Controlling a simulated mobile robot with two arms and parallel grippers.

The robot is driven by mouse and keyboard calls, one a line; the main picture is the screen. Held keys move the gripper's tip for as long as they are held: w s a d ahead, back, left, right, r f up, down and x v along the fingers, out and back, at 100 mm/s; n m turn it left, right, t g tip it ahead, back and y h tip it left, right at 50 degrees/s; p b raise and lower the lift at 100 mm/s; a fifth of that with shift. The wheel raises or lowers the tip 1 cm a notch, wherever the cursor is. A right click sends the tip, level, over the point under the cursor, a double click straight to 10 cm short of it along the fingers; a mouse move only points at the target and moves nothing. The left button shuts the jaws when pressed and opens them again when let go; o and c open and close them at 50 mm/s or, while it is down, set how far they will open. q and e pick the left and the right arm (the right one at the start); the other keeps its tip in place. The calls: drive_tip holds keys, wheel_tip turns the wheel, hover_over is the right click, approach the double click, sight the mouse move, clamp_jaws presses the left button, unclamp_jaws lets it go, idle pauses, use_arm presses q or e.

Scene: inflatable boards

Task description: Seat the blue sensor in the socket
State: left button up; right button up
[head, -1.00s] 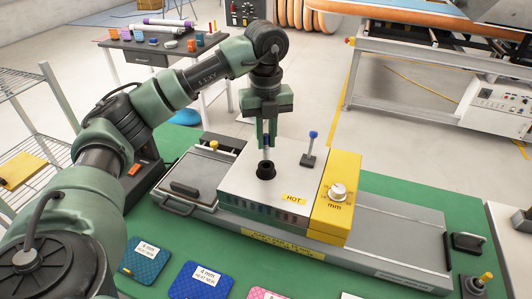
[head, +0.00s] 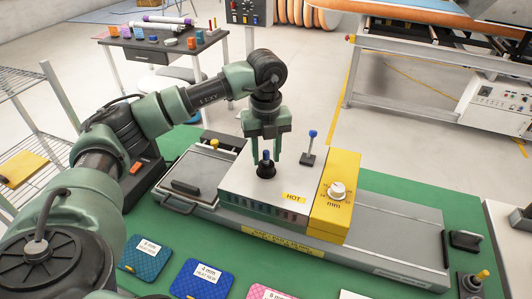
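The blue sensor (head: 266,155) stands upright in the black round socket (head: 265,171) on top of the white box (head: 240,184). Its blue top shows above the socket rim; how deep its lower part sits is hidden. My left gripper (head: 266,158) is just above the socket, pointing down. Its fingers are spread, one on each side of the sensor, with gaps between. My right gripper is not in view.
A blue-knobbed lever (head: 311,144) stands on the box, right of the socket. A yellow panel (head: 341,188) with a white dial is at its right end. Several coloured pads, including a blue one (head: 201,280), lie in front on the green table.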

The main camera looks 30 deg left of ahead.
sight(266, 151)
use_arm(q)
drive_tip(key=shift+r, duration=0.65)
wheel_tip(266, 151, up, 5)
drive_tip(key=shift+w+r+b, duration=0.1)
drive_tip(key=shift+b, duration=0.95)
wheel_tip(266, 151, up, 6)
drive_tip(key=shift+f, duration=0.1)
